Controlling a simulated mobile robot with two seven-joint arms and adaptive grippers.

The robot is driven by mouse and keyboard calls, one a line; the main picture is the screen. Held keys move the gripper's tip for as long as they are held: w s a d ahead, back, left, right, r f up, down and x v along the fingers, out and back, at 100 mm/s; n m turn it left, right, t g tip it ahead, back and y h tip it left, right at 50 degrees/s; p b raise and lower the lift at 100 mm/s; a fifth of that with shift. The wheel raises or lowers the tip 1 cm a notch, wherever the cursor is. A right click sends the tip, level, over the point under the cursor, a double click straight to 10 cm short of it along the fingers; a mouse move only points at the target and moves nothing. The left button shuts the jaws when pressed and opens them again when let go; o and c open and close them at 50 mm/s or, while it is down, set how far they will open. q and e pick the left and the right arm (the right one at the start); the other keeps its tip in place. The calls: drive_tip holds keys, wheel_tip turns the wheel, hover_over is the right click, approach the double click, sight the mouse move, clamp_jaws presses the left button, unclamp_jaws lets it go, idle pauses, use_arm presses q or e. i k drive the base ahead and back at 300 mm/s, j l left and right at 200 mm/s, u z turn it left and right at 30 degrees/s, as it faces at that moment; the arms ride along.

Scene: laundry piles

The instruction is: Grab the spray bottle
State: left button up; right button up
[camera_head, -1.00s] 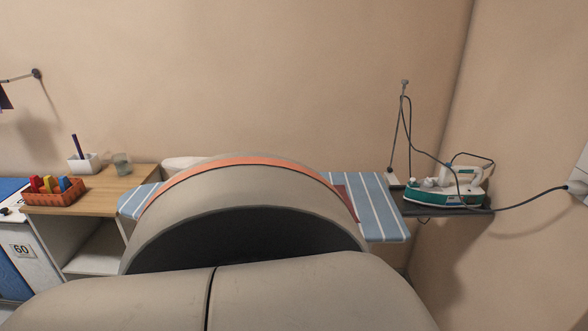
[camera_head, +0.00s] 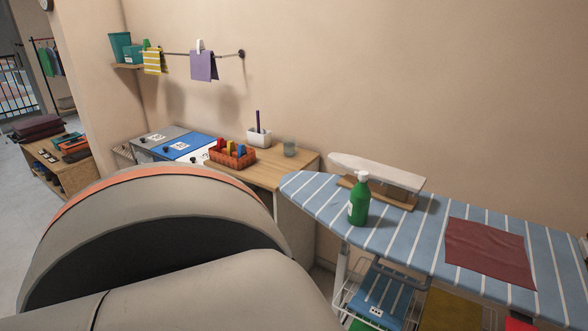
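A green spray bottle (camera_head: 359,203) with a white top and a pale label stands upright on the blue-and-white striped ironing board (camera_head: 400,227), near its left end and front edge. Neither of my grippers shows in the head view. A large beige part of my own body with an orange stripe fills the lower left of the view. It is apart from the bottle in the picture and hides part of the floor and furniture.
A small sleeve board (camera_head: 378,170) stands behind the bottle. A dark red cloth (camera_head: 489,251) lies on the board to the right. A wooden counter (camera_head: 296,168) at left holds an orange basket (camera_head: 232,156), a white holder (camera_head: 259,138) and a glass (camera_head: 290,147). A wire rack sits below the board.

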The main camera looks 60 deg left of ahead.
sight(360, 197)
drive_tip(key=j+u, duration=0.1)
drive_tip(key=u, duration=1.4)
